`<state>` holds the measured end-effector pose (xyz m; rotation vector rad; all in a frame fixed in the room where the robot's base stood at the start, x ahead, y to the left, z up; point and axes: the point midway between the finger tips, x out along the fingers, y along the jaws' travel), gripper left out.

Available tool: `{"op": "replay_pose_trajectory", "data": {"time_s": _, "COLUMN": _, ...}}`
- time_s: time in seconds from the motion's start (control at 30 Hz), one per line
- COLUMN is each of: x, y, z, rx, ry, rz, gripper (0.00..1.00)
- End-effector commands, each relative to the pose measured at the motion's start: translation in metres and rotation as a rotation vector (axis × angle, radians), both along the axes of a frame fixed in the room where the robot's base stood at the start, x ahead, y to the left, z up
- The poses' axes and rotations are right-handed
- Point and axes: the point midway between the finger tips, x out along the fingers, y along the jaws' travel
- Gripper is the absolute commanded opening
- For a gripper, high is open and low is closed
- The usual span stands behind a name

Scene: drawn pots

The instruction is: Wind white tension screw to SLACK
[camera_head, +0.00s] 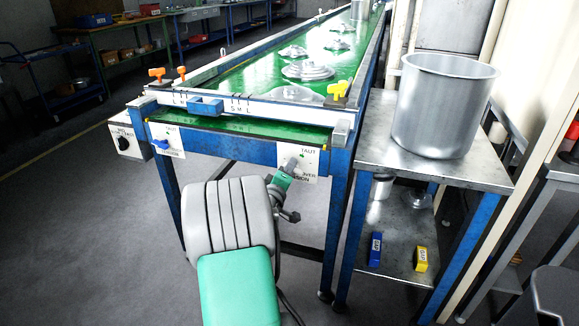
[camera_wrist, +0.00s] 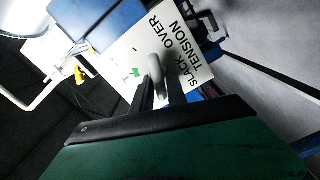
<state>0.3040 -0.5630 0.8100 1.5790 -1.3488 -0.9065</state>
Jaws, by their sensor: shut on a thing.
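The white tension screw (camera_wrist: 157,66) is a pale, rounded handle on a white plate (camera_wrist: 130,70) lettered SLACK, OVER and TENSION in the wrist view. In the head view the plate (camera_head: 310,166) is on the right of the conveyor's blue front beam, with TAUT at its top. My gripper (camera_wrist: 160,88) has its dark fingers shut on the screw, one on each side. In the head view my gripper (camera_head: 291,166) reaches the plate and largely hides the screw.
A second plate (camera_head: 168,140) with a blue handle is on the beam's left. A box with a black knob (camera_head: 124,143) is beside it. A steel pot (camera_head: 440,110) stands on the right table (camera_head: 380,150). Lids lie on the green belt (camera_head: 250,72). Floor on the left is clear.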

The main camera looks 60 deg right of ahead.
Motion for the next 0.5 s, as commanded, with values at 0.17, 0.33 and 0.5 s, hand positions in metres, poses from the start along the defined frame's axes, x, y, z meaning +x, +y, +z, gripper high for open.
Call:
{"op": "replay_pose_trajectory", "data": {"time_s": 0.17, "x": -0.0009, "y": -0.0017, "z": 0.0037, "rx": -0.012, "ry": 0.033, "rz": -0.004, "gripper": 0.00}}
{"op": "replay_pose_trajectory", "data": {"time_s": 0.33, "x": -0.0009, "y": -0.0018, "z": 0.0035, "rx": -0.015, "ry": 0.041, "rz": -0.004, "gripper": 0.00}}
{"op": "replay_pose_trajectory", "data": {"time_s": 0.5, "x": -0.0011, "y": -0.0018, "z": 0.0036, "rx": -0.015, "ry": 0.041, "rz": -0.004, "gripper": 0.00}}
